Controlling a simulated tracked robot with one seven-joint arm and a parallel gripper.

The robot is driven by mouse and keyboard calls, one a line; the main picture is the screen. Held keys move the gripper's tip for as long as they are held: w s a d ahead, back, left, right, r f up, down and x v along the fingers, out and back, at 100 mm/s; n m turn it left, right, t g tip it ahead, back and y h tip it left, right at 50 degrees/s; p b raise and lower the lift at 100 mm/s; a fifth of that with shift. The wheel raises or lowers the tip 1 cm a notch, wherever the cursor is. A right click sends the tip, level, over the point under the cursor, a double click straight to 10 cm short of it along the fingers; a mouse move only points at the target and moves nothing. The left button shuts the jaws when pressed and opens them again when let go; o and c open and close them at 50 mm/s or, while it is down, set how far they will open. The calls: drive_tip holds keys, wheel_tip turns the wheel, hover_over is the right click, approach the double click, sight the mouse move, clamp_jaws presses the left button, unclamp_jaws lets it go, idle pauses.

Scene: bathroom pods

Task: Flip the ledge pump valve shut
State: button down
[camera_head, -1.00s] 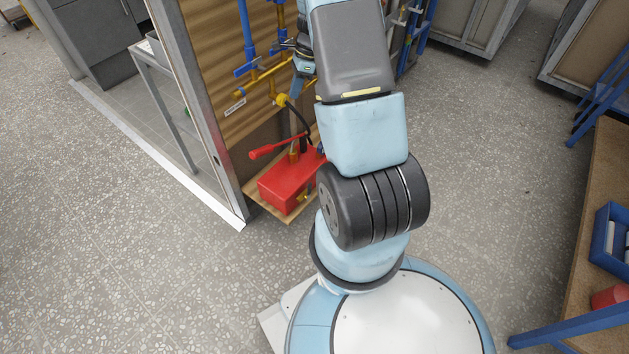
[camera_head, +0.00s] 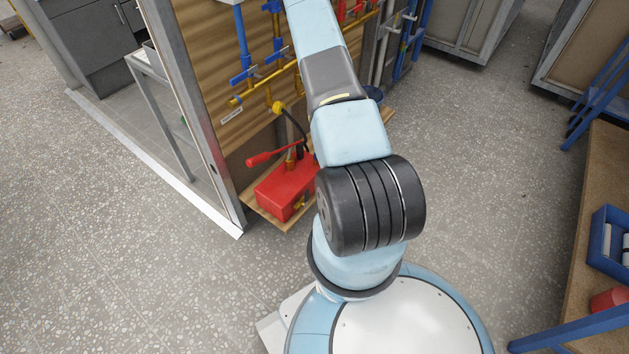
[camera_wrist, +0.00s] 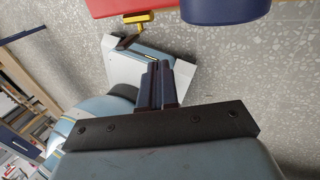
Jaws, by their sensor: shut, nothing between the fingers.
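The head view does not show my gripper.
A dark blue round container (camera_wrist: 225,10) is close at the top right of the wrist view. Blue and yellow pipes (camera_head: 247,75) rise on the wall behind the pump. A metal frame post (camera_head: 205,130) stands left of the ledge.

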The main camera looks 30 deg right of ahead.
sight(306, 199)
drive_tip(key=s+a+f, duration=0.2)
drive_tip(key=a+f, duration=0.5)
drive_tip(key=f, duration=0.1)
drive_tip(key=shift+s+a+f, duration=0.25)
drive_tip(key=shift+s+a, duration=0.05)
drive_tip(key=shift+s, duration=0.1)
